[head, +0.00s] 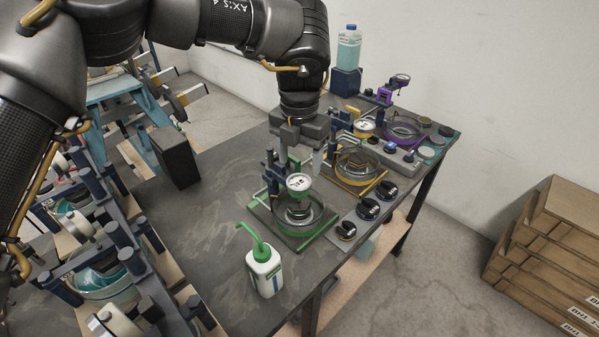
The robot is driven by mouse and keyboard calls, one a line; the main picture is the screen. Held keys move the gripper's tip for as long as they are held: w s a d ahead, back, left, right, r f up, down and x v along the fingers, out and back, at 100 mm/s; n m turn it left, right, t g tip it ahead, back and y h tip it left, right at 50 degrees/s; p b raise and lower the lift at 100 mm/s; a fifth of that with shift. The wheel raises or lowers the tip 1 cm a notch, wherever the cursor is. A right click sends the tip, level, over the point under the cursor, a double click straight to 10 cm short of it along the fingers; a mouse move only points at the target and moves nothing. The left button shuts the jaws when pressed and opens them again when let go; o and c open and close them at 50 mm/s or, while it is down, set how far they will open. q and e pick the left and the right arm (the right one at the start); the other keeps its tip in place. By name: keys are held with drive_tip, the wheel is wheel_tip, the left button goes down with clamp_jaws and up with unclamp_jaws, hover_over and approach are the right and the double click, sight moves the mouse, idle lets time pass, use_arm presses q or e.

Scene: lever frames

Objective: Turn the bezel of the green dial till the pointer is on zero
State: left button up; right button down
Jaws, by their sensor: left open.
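The green dial (299,183) has a small white round face and sits above a ring-shaped part on a green-edged base plate (304,241). The plate lies on the dark table (212,215). The pointer is too small to read against zero. My left gripper (300,164) points down from above, just over the dial and slightly behind it. Its two fingers are apart, with nothing seen between them. I cannot tell whether a finger touches the bezel. My right gripper is not in view.
A yellow-edged fixture (358,168) and a purple one (404,128) stand behind, to the right. A white bottle with a green spout (264,272) stands in front. Several dark knobs (368,208) line the right edge. The table's left part is mostly clear around a black box (176,158).

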sight(300, 181)
use_arm(q)
drive_tip(key=f, duration=0.1)
drive_tip(key=w+f, duration=0.1)
drive_tip(key=shift+w+f, duration=0.2)
drive_tip(key=shift+f, duration=0.1)
wheel_tip(300, 181, down, 2)
drive_tip(key=shift+w+f+p, duration=0.15)
drive_tip(key=shift+p, duration=0.25)
drive_tip(key=shift+s+a+f, duration=0.1)
drive_tip(key=shift+s+f, duration=0.05)
drive_tip(key=shift+s, duration=0.2)
drive_tip(key=shift+s+f, duration=0.1)
drive_tip(key=shift+s, duration=0.1)
drive_tip(key=shift+w+f, duration=0.25)
drive_tip(key=shift+w, duration=0.1)
drive_tip(key=shift+s+r, duration=0.1)
drive_tip(key=shift+s, duration=0.05)
drive_tip(key=c, duration=0.6)
drive_tip(key=shift+c, duration=0.5)
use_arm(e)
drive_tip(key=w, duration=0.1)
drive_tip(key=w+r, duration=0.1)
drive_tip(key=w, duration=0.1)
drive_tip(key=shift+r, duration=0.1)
